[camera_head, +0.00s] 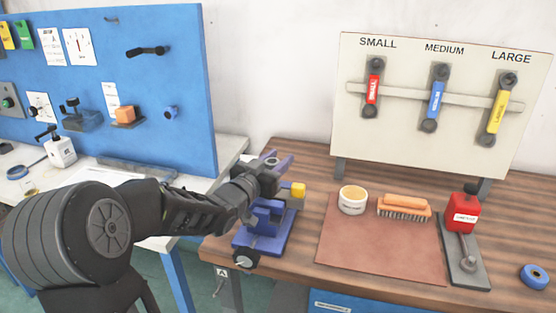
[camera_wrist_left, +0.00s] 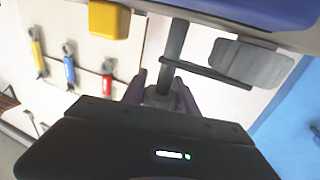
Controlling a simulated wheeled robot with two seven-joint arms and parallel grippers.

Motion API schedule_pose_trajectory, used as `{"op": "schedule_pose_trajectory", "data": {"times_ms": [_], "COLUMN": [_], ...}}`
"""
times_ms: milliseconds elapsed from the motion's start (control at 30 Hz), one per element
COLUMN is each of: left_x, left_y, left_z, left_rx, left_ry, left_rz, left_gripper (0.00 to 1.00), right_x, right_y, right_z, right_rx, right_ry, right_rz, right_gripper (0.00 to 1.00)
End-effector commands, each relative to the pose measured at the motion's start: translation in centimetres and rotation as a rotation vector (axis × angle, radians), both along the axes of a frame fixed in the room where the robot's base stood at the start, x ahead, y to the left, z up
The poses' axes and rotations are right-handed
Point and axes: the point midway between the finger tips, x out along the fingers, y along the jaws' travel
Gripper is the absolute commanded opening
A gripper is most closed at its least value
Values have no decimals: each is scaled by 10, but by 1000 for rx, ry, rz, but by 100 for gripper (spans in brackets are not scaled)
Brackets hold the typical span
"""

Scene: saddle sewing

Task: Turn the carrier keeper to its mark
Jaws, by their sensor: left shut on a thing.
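A blue machine (camera_head: 265,236) stands at the left end of the wooden bench, with a yellow block (camera_head: 298,190) on its right side. The yellow block also shows at the top of the left wrist view (camera_wrist_left: 108,19). My left gripper (camera_head: 271,164) is over the machine's top. In the left wrist view its purple fingers (camera_wrist_left: 160,92) are shut on the grey end of a shaft (camera_wrist_left: 175,48), seemingly the carrier keeper. A thin dark bar (camera_wrist_left: 205,73) and a grey pad (camera_wrist_left: 245,62) are beside the shaft. I cannot make out a mark. My right gripper is not in view.
A brown mat (camera_head: 365,252) right of the machine bears a white jar (camera_head: 352,200) and a brush (camera_head: 404,206). A red device (camera_head: 463,216) and blue tape roll (camera_head: 534,276) are farther right. A tool board (camera_head: 430,110) stands behind; a blue pegboard (camera_head: 185,60) is left.

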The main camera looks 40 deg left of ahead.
Motion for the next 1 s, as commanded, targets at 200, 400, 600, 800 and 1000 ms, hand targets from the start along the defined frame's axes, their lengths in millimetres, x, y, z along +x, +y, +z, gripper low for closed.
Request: {"op": "schedule_pose_trajectory", "data": {"times_ms": [200, 400, 600, 800, 1000], "left_x": [0, 0, 0, 0, 0], "left_y": [0, 0, 0, 0, 0], "left_z": [0, 0, 0, 0, 0], "left_rx": [0, 0, 0, 0, 0], "left_ry": [0, 0, 0, 0, 0], "left_rz": [0, 0, 0, 0, 0], "left_gripper": [1, 0, 0, 0, 0], "right_x": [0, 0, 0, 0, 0], "right_y": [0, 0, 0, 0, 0], "right_z": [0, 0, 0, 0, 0], "right_rx": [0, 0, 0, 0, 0], "right_ry": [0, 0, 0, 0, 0], "right_rz": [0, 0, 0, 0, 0], "right_gripper": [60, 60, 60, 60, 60]}}
